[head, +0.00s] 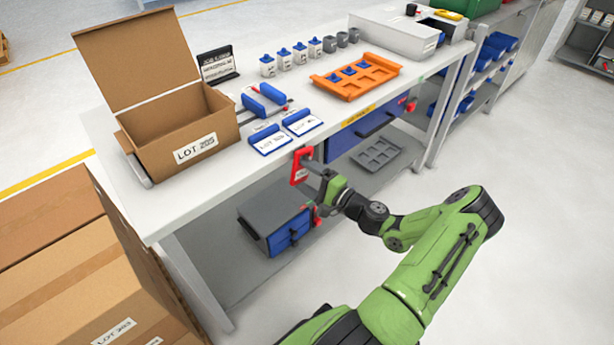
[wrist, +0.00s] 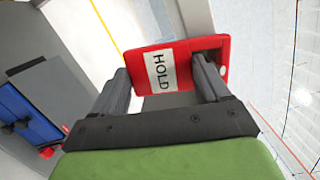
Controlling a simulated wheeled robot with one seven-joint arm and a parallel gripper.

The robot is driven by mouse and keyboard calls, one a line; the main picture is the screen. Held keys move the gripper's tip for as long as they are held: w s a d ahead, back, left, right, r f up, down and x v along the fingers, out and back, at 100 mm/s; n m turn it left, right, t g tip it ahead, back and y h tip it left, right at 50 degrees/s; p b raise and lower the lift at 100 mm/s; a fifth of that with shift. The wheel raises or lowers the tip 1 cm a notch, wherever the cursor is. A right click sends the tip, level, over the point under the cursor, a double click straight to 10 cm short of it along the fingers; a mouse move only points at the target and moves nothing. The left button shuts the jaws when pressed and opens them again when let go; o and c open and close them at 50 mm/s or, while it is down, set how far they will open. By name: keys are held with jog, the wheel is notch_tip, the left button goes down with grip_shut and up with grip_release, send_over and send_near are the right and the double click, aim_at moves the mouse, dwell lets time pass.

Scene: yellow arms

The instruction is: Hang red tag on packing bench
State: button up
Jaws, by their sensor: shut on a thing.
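The red tag (wrist: 193,56) carries a white label reading HOLD and has an opening at its right end in the wrist view. My gripper (wrist: 165,80) is shut on it, one finger on each side. In the head view the red tag (head: 302,160) is upright at the front edge of the packing bench (head: 234,175), below the two LOT cards. My gripper (head: 316,174) holds it from the front. I cannot tell whether the tag touches the bench or a hook there.
An open cardboard box (head: 185,135), blue-edged cards (head: 268,139) and an orange tray (head: 356,76) stand on the bench. Below are a grey-blue drawer unit (head: 275,225) and a blue drawer (head: 365,130). Cardboard cartons (head: 80,275) stand at lower left. The floor at right is clear.

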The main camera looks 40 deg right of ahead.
jog(key=o, duration=1.1)
jog(key=shift+s, duration=0.1)
jog(key=s+d+p, duration=0.1)
jog(key=s, duration=0.4)
jog(key=s+p, duration=0.1)
jog(key=s, duration=0.4)
jog(key=s+d+p, duration=0.1)
jog(key=s, duration=0.4)
jog(key=shift+s+d+f, duration=0.2)
jog(key=shift+d+f, duration=0.15)
